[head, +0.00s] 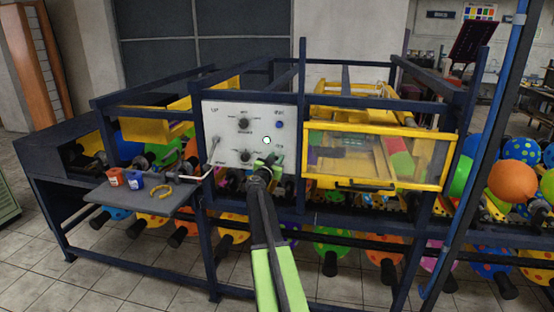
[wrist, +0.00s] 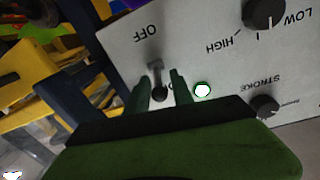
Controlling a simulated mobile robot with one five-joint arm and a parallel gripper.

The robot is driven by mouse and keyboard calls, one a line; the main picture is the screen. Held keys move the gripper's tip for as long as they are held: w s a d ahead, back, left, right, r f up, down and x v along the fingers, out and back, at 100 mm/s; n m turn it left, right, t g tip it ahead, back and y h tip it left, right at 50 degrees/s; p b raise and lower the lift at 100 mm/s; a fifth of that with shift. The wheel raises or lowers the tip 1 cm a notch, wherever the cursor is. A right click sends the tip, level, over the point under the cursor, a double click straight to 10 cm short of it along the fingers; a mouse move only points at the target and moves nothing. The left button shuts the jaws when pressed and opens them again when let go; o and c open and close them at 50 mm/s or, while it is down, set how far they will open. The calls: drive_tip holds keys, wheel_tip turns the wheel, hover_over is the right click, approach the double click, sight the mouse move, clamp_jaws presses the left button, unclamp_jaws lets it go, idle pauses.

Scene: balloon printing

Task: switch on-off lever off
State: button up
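The on-off lever (wrist: 156,74) is a small grey metal lever on the white control panel (wrist: 215,60), near the "OFF" label in the wrist view. A second label beside it is mostly covered by a finger. My gripper (wrist: 162,88) is open, with its two green fingers on either side of the lever and a visible gap between them. I cannot tell whether either finger touches it. In the head view my gripper (head: 268,162) is at the lower right of the panel (head: 225,118) and hides the lever. A round white light (wrist: 202,90) is beside the right finger.
Dark knobs (wrist: 264,14) (wrist: 264,106) sit on the panel to the right in the wrist view. A yellow-framed clear cover (head: 378,158) is right of the panel. A grey shelf (head: 140,198) holds small cups (head: 133,181). Balloons (head: 512,182) line the machine.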

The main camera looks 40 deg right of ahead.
clamp_jaws()
drive_tip(key=shift+d, duration=0.1)
